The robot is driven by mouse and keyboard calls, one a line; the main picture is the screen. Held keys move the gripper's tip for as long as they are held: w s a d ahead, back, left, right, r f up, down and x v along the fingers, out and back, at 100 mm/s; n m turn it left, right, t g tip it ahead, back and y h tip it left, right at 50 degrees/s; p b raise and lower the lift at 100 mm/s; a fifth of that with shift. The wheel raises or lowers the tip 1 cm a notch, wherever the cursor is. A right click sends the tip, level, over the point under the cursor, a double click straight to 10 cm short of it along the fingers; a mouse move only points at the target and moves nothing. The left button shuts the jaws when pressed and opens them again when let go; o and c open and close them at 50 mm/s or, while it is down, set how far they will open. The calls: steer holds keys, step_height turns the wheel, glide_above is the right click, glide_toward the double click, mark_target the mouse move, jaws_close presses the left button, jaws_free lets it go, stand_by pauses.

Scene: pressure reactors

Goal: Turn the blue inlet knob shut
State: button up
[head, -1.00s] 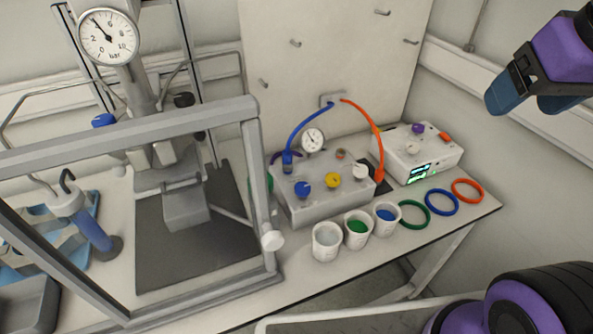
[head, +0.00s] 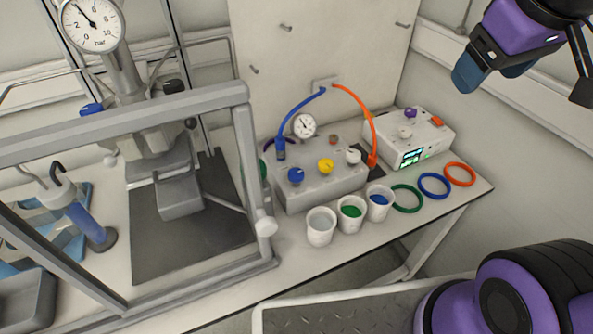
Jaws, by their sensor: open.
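A blue knob (head: 295,175) is on the front left of the grey control box, beside a yellow knob (head: 326,166) and a white knob (head: 353,156). Another blue knob (head: 91,109) is on the reactor at the left, below the round gauge (head: 93,25). No label is legible to tell which one is the inlet. My gripper (head: 492,74) is at the upper right, open and empty, with blue fingertips. It is up in the air, far from both blue knobs.
A grey frame (head: 140,113) stands around the reactor. Cups (head: 320,228) and coloured rings (head: 433,185) line the bench front. A white device (head: 410,135) stands right of the box.

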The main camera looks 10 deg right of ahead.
steer(key=w+a+f+n+g+h, duration=0.1)
steer(key=w+a+f+n, duration=0.3)
steer(key=w+n, duration=0.3)
steer(key=n+g+y, duration=0.2)
steer(key=n+g, duration=0.2)
steer(key=n, duration=1.3)
glide_toward(297, 172)
steer(key=f, duration=0.9)
steer(key=shift+s+a+f, duration=0.15)
steer(key=shift+a+f, duration=0.05)
steer(key=shift+f, duration=0.1)
steer(key=c, duration=0.9)
